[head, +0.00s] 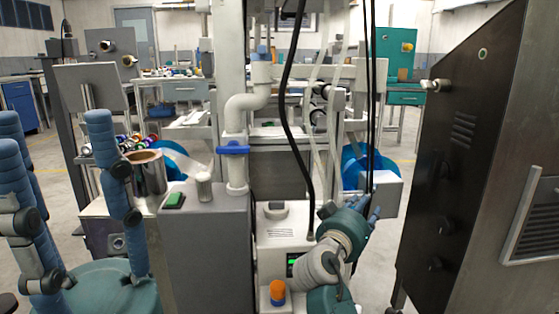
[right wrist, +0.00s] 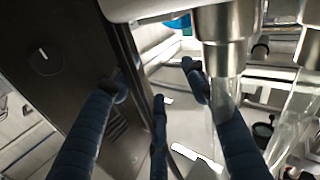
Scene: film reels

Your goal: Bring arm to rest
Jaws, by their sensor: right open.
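My left gripper (head: 55,122) is large and close in the head view at the far left. Its blue segmented fingers point up and stand well apart with nothing between them. My right gripper (head: 368,205) is low, right of the middle, in front of a white and blue machine part and beside hanging black cables. Its blue fingers are partly hidden by its teal and grey body. In the right wrist view the fingers of my right gripper (right wrist: 150,85) are spread and empty, close to a dark panel and metal cylinders. I cannot tell whether they touch anything.
A dark metal cabinet (head: 465,150) stands at the right. A grey cabinet (head: 205,255) and a white unit with an orange-topped knob (head: 277,292) are in front. White pipework with a blue valve (head: 233,149) rises in the middle. Open floor lies between the machine and the dark cabinet.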

